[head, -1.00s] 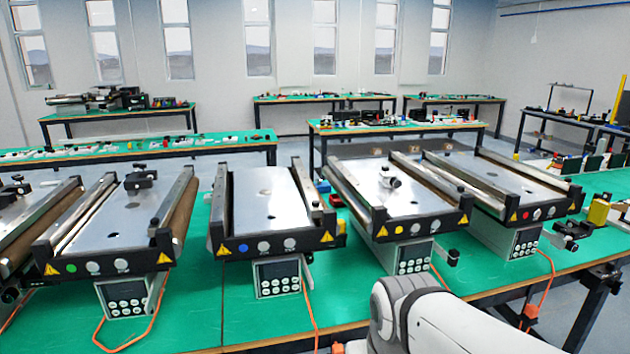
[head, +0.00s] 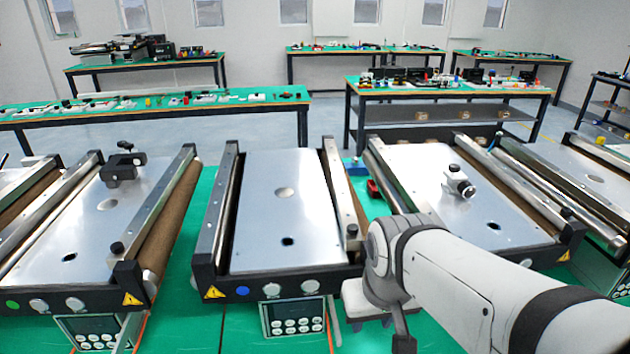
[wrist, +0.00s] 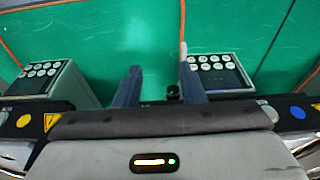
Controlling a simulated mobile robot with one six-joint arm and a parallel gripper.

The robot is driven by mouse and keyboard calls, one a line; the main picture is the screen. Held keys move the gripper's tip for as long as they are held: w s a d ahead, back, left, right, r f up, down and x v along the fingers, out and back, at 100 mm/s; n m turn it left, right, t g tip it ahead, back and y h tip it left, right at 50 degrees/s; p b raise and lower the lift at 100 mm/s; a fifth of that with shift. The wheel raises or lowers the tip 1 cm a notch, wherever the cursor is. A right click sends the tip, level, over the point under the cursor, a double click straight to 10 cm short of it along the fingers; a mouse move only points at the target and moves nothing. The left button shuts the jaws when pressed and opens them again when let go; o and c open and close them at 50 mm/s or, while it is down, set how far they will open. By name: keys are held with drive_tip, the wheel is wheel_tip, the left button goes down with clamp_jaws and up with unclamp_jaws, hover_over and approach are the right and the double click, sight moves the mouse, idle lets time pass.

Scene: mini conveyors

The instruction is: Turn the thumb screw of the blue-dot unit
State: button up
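The blue-dot unit (head: 285,205) stands in the middle of the head view, with its blue dot (head: 242,291) at the front left. In the wrist view the blue dot (wrist: 297,112) is at the right. A small black knob (wrist: 172,92), apparently the thumb screw, shows between my fingers, near the grey lever (wrist: 183,52) by the control box (wrist: 217,74). In the head view my arm covers that corner. My gripper (wrist: 160,78) is open, its two fingers on either side of the knob; I cannot tell if they touch it.
The green-dot unit (head: 130,215) is at the left, and another conveyor (head: 450,190) stands right, partly behind my arm. In the wrist view a yellow-dot unit's box (wrist: 50,82) is at the left. An orange cable (wrist: 182,18) runs near the lever. Green tabletop (wrist: 110,35) lies bare between the boxes.

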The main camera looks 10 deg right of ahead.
drive_tip(key=shift+d, duration=0.1)
drive_tip(key=shift+o, duration=0.5)
drive_tip(key=shift+r, duration=0.1)
drive_tip(key=m+g+y+p, duration=0.1)
drive_tip(key=m+y+p, duration=0.3)
drive_tip(key=m+p, duration=1.25)
approach(354, 227)
drive_tip(key=f+m+b, duration=0.1)
drive_tip(key=m+b, duration=0.5)
drive_tip(key=shift+n, duration=0.25)
drive_tip(key=x, duration=0.7)
drive_tip(key=shift+r, duration=0.1)
drive_tip(key=shift+c, duration=0.3)
